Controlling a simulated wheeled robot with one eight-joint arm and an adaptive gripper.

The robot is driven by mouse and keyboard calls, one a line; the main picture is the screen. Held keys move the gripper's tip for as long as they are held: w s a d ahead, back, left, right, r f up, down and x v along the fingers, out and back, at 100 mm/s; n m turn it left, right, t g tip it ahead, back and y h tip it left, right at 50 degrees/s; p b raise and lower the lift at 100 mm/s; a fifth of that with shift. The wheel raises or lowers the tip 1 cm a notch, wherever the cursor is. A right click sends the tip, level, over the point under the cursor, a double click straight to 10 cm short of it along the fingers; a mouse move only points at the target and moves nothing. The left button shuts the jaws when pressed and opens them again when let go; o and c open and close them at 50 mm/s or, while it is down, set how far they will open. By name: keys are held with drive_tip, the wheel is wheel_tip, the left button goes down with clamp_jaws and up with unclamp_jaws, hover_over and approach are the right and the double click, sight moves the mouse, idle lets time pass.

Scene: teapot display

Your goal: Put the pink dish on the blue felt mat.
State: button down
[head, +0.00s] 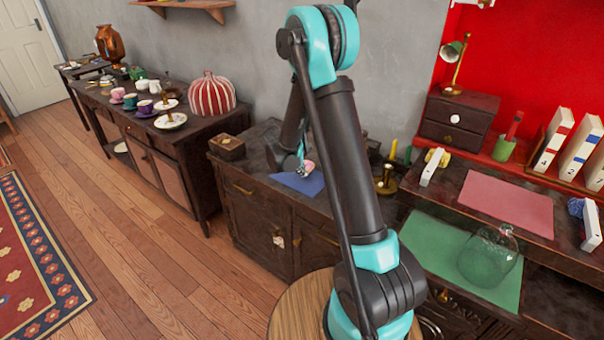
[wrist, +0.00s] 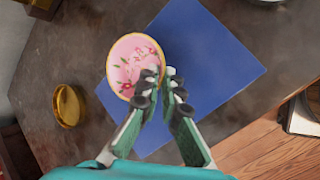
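The pink dish (wrist: 132,62), with a gold rim and painted red flowers, is at my fingertips. My gripper (wrist: 162,80) is closed on its right rim, one finger over the dish's face and the other just outside the rim. The blue felt mat (wrist: 215,50) lies on the dark cabinet top below; the dish overlaps its left part in the wrist view. In the head view the dish (head: 308,167) shows as a small pink patch above the mat (head: 297,183), partly hidden by my arm. The height of the dish above the mat is hard to tell.
A small round brass dish (wrist: 68,104) is left of the mat. A brass candlestick (head: 385,182) with a yellow candle and a wooden box (head: 227,147) stand on the same cabinet. A glass jar (head: 488,257) sits on a green mat at the right.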

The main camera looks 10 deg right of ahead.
drive_tip(key=shift+f, duration=0.45)
drive_tip(key=c, duration=2)
unclamp_jaws()
drive_tip(key=v, duration=1.2)
drive_tip(key=s+d+m+y, duration=0.1)
drive_tip(key=s+d+m, duration=0.2)
drive_tip(key=s, duration=0.6)
drive_tip(key=s+d+m+y, duration=0.2)
drive_tip(key=s+d+m, duration=0.1)
drive_tip(key=s+m, duration=0.4)
drive_tip(key=s+d+f+m+y, duration=0.1)
drive_tip(key=s+d+m, duration=0.3)
drive_tip(key=s, duration=0.8)
drive_tip(key=shift+s+m+y, duration=0.25)
drive_tip(key=shift+m+y, duration=0.35)
